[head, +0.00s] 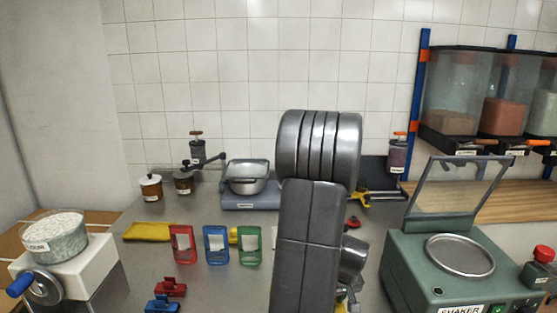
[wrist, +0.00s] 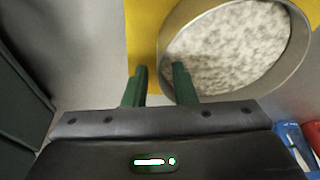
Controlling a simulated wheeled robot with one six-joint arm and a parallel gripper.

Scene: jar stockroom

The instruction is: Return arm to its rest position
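My arm (head: 308,240) rises through the middle of the head view; the gripper's fingertips cannot be made out there. In the wrist view my gripper (wrist: 160,75) shows two dark green fingers standing apart with nothing held between them. Beyond them lies a round metal-rimmed bowl (wrist: 235,50) of white speckled material on a yellow mat (wrist: 142,45). The right finger overlaps the bowl's near left edge in the picture, and the left finger is over the mat's edge. Whether the fingers touch the bowl cannot be told.
A green shaker (head: 455,265) with a raised lid stands right, a white machine with a flour bowl (head: 55,235) left. Red, blue and green holders (head: 216,245) and coloured clips (head: 165,300) lie on the steel bench. A scale (head: 250,200) and jars (head: 150,187) stand behind.

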